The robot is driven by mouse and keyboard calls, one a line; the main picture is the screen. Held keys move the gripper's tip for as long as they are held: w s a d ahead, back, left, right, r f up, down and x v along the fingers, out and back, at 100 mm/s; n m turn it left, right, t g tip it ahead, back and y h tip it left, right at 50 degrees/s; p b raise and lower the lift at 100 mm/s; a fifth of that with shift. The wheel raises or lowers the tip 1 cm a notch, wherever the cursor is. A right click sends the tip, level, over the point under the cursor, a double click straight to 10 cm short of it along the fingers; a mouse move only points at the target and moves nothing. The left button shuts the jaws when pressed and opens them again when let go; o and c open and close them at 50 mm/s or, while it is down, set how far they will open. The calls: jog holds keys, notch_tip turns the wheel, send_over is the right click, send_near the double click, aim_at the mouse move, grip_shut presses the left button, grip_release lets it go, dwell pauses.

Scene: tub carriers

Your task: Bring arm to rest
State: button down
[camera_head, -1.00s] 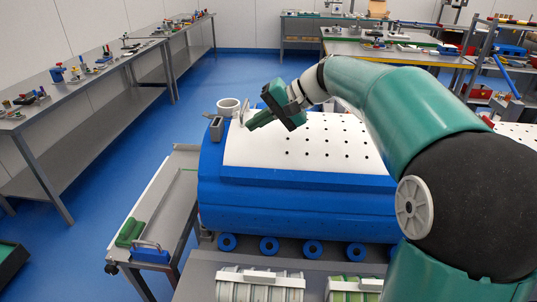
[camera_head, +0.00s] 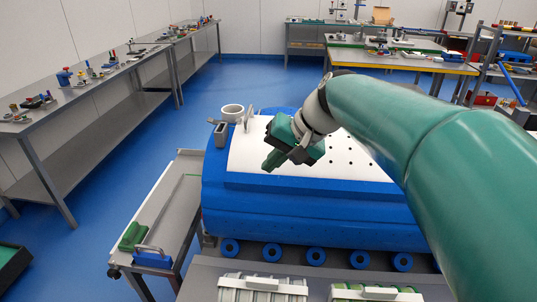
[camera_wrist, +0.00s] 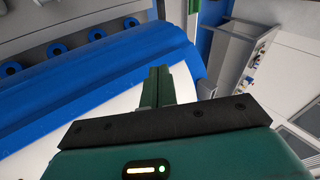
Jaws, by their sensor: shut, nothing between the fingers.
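My arm reaches in from the right in the head view. My gripper (camera_head: 271,163) is a dark green block with green fingers, above the white perforated top of a blue wheeled machine (camera_head: 310,207). In the wrist view, the two green fingers of my gripper (camera_wrist: 157,72) lie side by side, shut, with nothing between them. The blue body of the machine (camera_wrist: 110,66) lies behind them. I cannot tell the exact gap between gripper and machine top; the gripper appears to hang above it.
A white ring-shaped cup (camera_head: 232,111) and a grey block (camera_head: 220,134) stand at the machine's left end. A narrow grey bench (camera_head: 178,205) with a green block is on the left. Long tables with small parts (camera_head: 90,100) line the left wall. Blue floor lies between.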

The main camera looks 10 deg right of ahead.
jog(key=s+d+f+n+t+h, duration=0.1)
jog(key=s+d+f+h, duration=0.2)
jog(key=s, duration=0.6)
jog(key=s+d+f+n+t+h, duration=0.1)
jog(key=s+d+f+h, duration=0.2)
jog(key=s, duration=0.6)
notch_tip(320, 180, down, 2)
jog(key=shift+d+f, duration=0.1)
jog(key=shift+d, duration=0.6)
